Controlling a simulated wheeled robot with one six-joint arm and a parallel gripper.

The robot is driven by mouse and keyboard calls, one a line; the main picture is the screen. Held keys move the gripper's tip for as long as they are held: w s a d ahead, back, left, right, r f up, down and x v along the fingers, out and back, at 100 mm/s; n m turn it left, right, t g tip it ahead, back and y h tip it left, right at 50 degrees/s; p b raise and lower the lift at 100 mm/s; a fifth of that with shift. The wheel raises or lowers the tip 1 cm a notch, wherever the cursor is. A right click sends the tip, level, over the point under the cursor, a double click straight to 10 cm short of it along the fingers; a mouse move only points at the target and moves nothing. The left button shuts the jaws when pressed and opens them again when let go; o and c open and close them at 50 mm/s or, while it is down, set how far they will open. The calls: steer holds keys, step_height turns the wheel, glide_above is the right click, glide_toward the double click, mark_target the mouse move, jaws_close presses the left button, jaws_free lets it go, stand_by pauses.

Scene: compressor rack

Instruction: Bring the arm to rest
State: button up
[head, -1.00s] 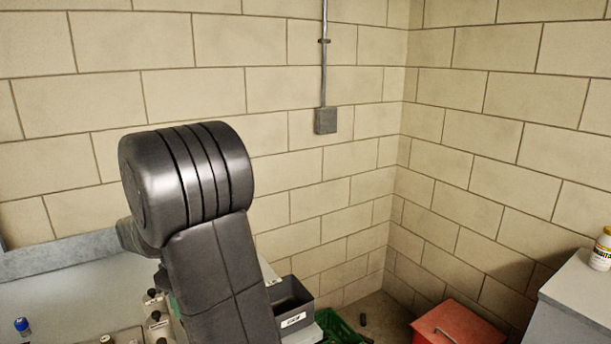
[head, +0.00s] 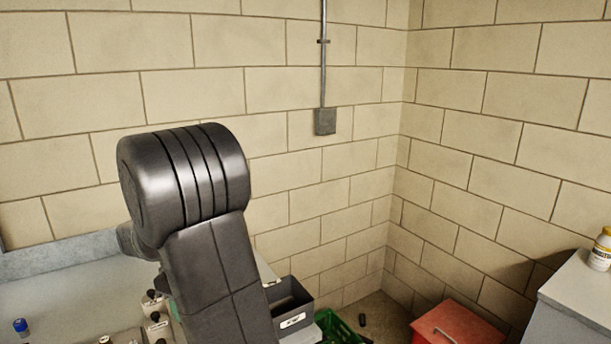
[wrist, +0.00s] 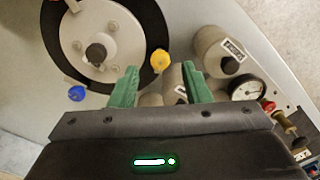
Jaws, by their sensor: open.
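My gripper (wrist: 158,88) shows in the wrist view with its two green fingers spread apart. Nothing is held between the fingertips. It hangs over the bench equipment. A yellow-capped item (wrist: 160,62) and a pale cylinder (wrist: 176,82) lie below the gap between the fingers; I cannot tell how far below. In the head view my dark arm stands up in front of the bench, and the gripper is hidden there.
In the wrist view are a round black-and-white plate (wrist: 98,42), a blue cap (wrist: 77,93), a labelled cylinder (wrist: 222,55) and a gauge (wrist: 247,89). In the head view are a grey bin (head: 290,303), green crate (head: 335,328), red box (head: 455,328) and grey cabinet (head: 585,300).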

step_height(320, 180, up, 11)
step_height(320, 180, down, 14)
steer(key=shift+s+f, duration=0.1)
steer(key=shift+r+m, duration=0.2)
steer(key=shift+m, duration=1)
steer(key=m, duration=1.1)
steer(key=shift+m+b, duration=0.3)
steer(key=shift+b, duration=0.1)
steer(key=shift+m, duration=2.1)
